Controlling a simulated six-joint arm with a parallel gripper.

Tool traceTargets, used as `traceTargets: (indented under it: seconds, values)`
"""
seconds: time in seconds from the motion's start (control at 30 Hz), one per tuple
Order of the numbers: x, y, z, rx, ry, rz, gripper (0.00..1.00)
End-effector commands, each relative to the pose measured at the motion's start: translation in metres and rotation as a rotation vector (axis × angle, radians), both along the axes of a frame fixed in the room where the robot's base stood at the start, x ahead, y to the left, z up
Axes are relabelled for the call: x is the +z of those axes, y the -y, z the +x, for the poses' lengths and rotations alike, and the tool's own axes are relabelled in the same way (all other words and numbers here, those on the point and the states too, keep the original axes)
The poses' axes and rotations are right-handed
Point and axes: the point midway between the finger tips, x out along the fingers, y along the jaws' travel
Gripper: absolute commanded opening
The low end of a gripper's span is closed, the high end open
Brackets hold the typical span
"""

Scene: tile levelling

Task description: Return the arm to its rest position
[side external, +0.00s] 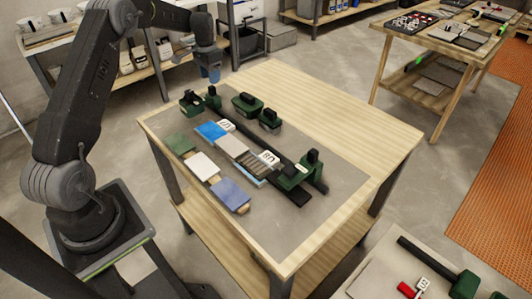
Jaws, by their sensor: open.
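My gripper (209,76) is in the side external view, raised above the far left corner of the wooden table (375,150). It points downward and is clear of the table and everything on it. Its fingertips are small here, with nothing visible between them. On the table's grey mat (285,225) lie a blue tile (211,130), a grey tile (232,146), a green tile (180,144), a white tile (202,164) and a blue-violet tile (231,194). Small white labels lie by the tile row.
Several green and black tools stand on the table, including one at the back (247,104) and one at the right (294,173). Another bench (440,50) stands at the back right. A table corner with a red item (407,290) is at the lower right. The wooden table's right side is bare.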

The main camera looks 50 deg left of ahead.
Motion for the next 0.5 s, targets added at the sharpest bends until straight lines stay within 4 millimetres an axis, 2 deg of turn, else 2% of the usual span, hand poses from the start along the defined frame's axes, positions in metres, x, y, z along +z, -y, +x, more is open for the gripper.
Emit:
traceTargets:
  seconds: [0.2,0.5]
  values:
    - [0.017,0.0,0.0,0.0,0.001,0.0,0.47]
    - [0.019,0.0,0.0,0.0,-0.001,0.0,0.47]
